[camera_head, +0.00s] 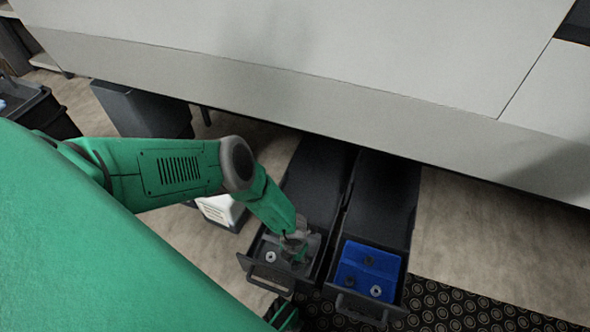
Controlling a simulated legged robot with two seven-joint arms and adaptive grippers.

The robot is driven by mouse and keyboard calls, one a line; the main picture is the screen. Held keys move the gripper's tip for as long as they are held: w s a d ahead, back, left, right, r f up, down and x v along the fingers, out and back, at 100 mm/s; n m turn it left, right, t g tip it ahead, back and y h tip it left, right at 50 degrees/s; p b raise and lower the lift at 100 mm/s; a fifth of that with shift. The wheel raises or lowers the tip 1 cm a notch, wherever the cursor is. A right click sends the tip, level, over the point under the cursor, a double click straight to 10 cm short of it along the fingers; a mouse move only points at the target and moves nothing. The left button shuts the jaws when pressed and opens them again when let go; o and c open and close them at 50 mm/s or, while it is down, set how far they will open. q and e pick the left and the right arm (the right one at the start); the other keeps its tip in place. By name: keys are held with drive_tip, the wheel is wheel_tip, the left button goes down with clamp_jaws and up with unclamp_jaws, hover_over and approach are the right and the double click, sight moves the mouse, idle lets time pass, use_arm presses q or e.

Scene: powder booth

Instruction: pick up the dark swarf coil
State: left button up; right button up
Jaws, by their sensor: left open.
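My left gripper (294,250) reaches down into the front of the left dark drawer (318,172), and its jaws are open. The fingertips are small and partly blend with the grey insert below them. A small grey ring-like piece (270,256) lies just left of the gripper in that drawer. I cannot make out a dark swarf coil for sure; anything right under the gripper is hidden by it. In the right drawer (385,200), small dark round pieces (369,261) and a light ring (376,291) lie on a blue insert (378,273).
A large pale machine housing (300,50) overhangs the drawers at the back. A dark bin (145,108) and a white box (222,211) stand left of the drawers. A black patterned mat (450,308) lies at the lower right. Wooden floor (490,235) is clear on the right.

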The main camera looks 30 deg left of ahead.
sight(296, 265)
use_arm(q)
drive_tip(key=shift+f, duration=0.2)
drive_tip(key=shift+d+f, duration=0.1)
drive_tip(key=shift+f, duration=0.15)
drive_tip(key=f+b, duration=0.3)
drive_tip(key=shift+s+d+f, duration=0.15)
drive_tip(key=shift+d+f, duration=0.1)
drive_tip(key=shift+d, duration=0.15)
drive_tip(key=shift+f+b, duration=0.45)
drive_tip(key=shift+b, duration=0.05)
drive_tip(key=shift+a, duration=0.15)
drive_tip(key=c, duration=0.9)
drive_tip(key=shift+r, duration=0.1)
